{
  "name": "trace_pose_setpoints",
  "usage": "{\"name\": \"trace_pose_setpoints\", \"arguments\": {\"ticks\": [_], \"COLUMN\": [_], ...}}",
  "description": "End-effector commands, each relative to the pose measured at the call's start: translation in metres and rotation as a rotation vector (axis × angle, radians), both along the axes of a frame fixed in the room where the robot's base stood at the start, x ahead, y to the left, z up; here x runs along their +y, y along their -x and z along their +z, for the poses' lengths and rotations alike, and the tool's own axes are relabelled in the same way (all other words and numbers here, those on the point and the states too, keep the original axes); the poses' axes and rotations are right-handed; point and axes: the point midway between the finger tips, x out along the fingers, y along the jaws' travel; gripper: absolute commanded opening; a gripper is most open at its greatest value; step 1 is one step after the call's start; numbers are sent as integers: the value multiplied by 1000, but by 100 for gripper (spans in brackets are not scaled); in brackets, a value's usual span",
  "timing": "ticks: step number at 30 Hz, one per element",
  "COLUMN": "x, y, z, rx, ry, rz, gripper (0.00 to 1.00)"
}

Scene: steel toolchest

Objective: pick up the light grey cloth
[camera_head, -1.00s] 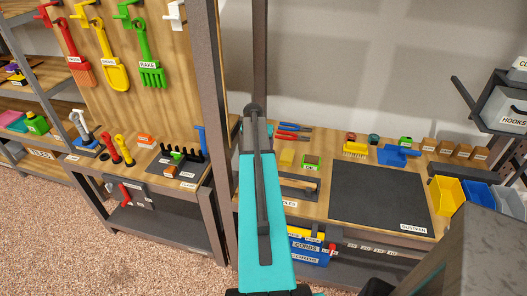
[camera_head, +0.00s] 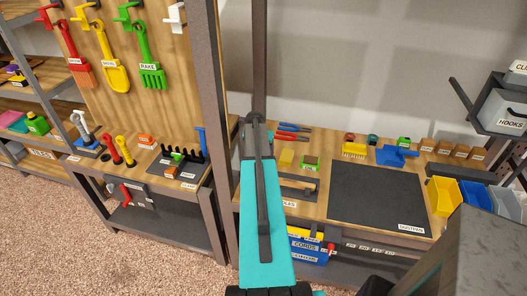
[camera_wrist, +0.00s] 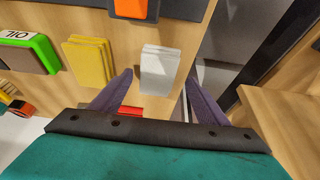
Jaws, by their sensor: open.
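The light grey cloth (camera_wrist: 160,68) is a small folded stack lying flat on the wooden bench top, in the upper middle of the wrist view. My gripper (camera_wrist: 160,77) is open and empty, its two dark purple fingers showing left and right of the cloth with a gap on each side. I cannot tell how high the fingertips are above the wood. In the head view I do not see the cloth; my teal arm covers that part of the bench.
A folded yellow cloth (camera_wrist: 90,62) lies just left of the left finger, with a green-edged block marked OIL (camera_wrist: 28,52) beyond it. A dark tray with an orange item (camera_wrist: 131,8) is above. The bench edge and a dark post (camera_wrist: 272,62) are at right.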

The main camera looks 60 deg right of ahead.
Motion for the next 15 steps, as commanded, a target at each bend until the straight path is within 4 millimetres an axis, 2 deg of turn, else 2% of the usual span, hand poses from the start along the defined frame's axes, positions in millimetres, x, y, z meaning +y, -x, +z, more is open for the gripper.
{"name": "trace_pose_setpoints", "arguments": {"ticks": [7, 15], "x": [-8, -9], "y": [-3, -3], "z": [-19, -23], "rx": [0, 0], "ry": [-1, 0], "rz": [0, 1], "gripper": [69, 69]}}
